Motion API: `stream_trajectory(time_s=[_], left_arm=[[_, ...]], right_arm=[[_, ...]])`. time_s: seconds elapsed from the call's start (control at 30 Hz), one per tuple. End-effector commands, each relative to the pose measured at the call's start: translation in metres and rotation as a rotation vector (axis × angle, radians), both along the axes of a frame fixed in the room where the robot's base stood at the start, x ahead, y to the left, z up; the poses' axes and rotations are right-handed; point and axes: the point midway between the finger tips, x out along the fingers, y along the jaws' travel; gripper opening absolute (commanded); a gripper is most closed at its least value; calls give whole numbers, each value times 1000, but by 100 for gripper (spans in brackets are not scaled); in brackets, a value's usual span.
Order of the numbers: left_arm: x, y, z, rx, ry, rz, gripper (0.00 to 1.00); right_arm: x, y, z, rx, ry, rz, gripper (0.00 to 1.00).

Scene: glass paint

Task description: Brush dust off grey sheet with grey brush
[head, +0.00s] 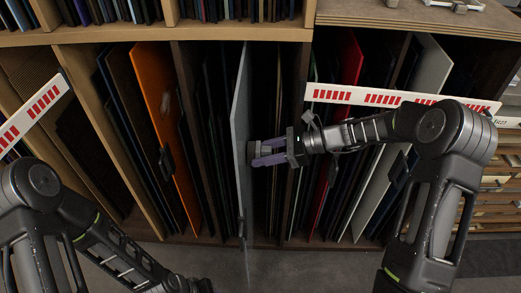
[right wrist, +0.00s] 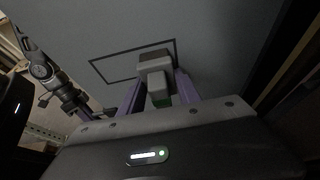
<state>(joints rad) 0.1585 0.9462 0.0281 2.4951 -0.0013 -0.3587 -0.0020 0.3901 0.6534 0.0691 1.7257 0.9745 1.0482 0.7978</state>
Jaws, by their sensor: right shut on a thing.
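The grey sheet (head: 239,130) stands upright on edge in the middle rack bay. In the right wrist view its broad face (right wrist: 205,35) fills the top, with a dark rectangular outline on it. My right gripper (head: 265,152) is just right of the sheet in the head view, its purple fingers pointing at it. The fingers are shut on the grey brush (right wrist: 156,75), a small block with a green part. The brush overlaps the outlined patch; I cannot tell whether it touches. My left arm is at the lower left; its fingers are not visible.
An orange sheet (head: 158,110) and several dark sheets stand to the left. A red sheet (head: 346,70) and a pale sheet (head: 428,80) stand to the right. Wooden dividers (head: 310,30) and a red-striped label strip (head: 385,98) border the bays. The floor in front is bare.

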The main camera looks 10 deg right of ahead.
Motion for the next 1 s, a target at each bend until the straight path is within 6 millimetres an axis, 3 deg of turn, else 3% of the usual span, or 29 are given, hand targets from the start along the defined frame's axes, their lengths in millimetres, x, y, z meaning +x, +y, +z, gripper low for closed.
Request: stream_trajectory(time_s=[0.5,1.0], left_arm=[[0,0,1,0,0,0,33],[0,0,7,0,0,0,33]], right_arm=[[-10,4,-2,2,5,8,7],[-45,16,-2,3,5,8,7]])
